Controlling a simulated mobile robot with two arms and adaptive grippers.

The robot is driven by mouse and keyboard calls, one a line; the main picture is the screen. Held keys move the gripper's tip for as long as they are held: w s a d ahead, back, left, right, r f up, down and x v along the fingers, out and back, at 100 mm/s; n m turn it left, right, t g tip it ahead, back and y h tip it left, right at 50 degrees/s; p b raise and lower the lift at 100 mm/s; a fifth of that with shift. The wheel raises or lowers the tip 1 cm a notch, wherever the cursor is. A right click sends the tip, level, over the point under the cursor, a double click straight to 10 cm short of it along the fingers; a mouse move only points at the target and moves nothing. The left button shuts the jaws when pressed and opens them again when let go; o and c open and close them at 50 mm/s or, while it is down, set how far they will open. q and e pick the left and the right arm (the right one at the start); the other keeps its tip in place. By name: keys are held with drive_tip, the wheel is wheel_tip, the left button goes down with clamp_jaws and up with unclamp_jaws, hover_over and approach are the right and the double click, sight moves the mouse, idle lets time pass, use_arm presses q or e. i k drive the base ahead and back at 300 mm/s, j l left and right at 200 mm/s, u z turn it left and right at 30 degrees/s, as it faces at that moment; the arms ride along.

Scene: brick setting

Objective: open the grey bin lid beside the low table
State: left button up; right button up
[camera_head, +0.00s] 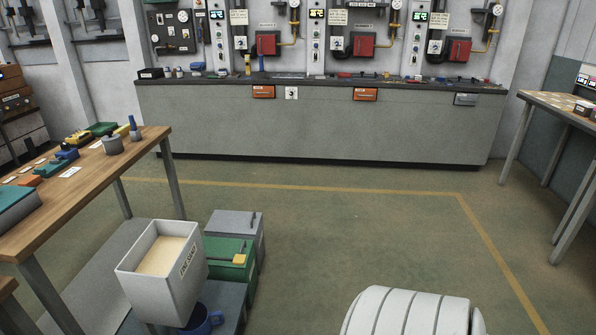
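The grey bin (252,244) stands on the floor just behind a green box, right of the wooden workbench. Its grey lid (232,221) lies flat on top and looks closed, with a small dark handle or latch near its right side. A low dark table (232,297) stands in front of the green box. A white open container (187,284) with pale sand-like contents stands at this table and hides part of it. Neither of my grippers is in view.
The green box (225,252) with a yellow latch sits between low table and grey bin. A blue mug (203,321) is by the white container. The workbench (78,185) is at left. A white ribbed shape (410,315) is at the bottom edge. Open floor lies right of the bin.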

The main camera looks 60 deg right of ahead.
sight(221, 221)
drive_tip(key=z, duration=1.5)
drive_tip(key=u, duration=0.35)
drive_tip(key=i+l+u, duration=0.2)
drive_tip(key=u, duration=0.15)
drive_tip(key=i+l+u, duration=0.1)
drive_tip(key=l+u, duration=0.25)
drive_tip(key=i+l+u, duration=0.1)
drive_tip(key=l+u, duration=0.65)
drive_tip(key=i, duration=0.05)
